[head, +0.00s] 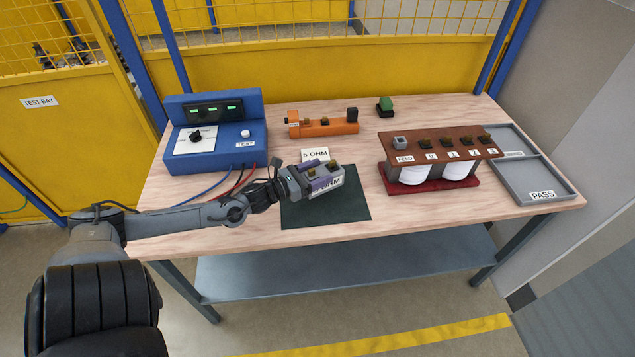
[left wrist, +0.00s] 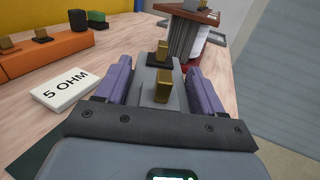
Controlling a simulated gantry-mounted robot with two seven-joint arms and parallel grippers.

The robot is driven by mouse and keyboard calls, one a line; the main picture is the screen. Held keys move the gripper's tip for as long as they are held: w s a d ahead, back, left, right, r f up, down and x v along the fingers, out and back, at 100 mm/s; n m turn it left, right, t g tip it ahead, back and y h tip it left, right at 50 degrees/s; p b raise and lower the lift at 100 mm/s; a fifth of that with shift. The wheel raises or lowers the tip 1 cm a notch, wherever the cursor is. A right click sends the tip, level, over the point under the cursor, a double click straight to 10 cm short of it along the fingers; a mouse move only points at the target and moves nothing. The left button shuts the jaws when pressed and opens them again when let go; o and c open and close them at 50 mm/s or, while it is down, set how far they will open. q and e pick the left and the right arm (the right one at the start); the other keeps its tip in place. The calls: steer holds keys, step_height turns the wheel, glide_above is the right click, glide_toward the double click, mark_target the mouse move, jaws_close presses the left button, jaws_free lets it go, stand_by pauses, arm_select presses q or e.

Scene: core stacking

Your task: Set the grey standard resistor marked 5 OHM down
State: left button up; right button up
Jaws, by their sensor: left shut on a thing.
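The grey standard resistor (head: 337,190) has brass terminals on top and a white label on its front, partly legible as OHM. My left gripper (head: 322,176) is shut on it, with one purple finger on each side. In the left wrist view the resistor's grey top (left wrist: 151,76) shows between the fingers of the left gripper (left wrist: 161,85). The resistor is over the dark green mat (head: 355,208); I cannot tell whether it touches it. My right gripper is not in view.
A blue test instrument (head: 215,140) with red and blue leads stands at the left. An orange block (head: 323,129) and a small green-topped part (head: 385,106) are at the back. A brown terminal board (head: 440,146) over white coils and a grey PASS tray (head: 535,180) are at the right.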

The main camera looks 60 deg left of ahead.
arm_select(q)
steer(key=shift+d+f+b, duration=0.1)
steer(key=shift+f+b, duration=0.5)
steer(key=shift+f, duration=1.1)
steer(key=shift+f, duration=0.1)
steer(key=o, duration=1.4)
steer(key=shift+f, duration=0.1)
steer(key=shift+r, duration=0.2)
steer(key=s+p, duration=0.3)
steer(key=s, duration=0.7)
steer(key=shift+s, duration=1.05)
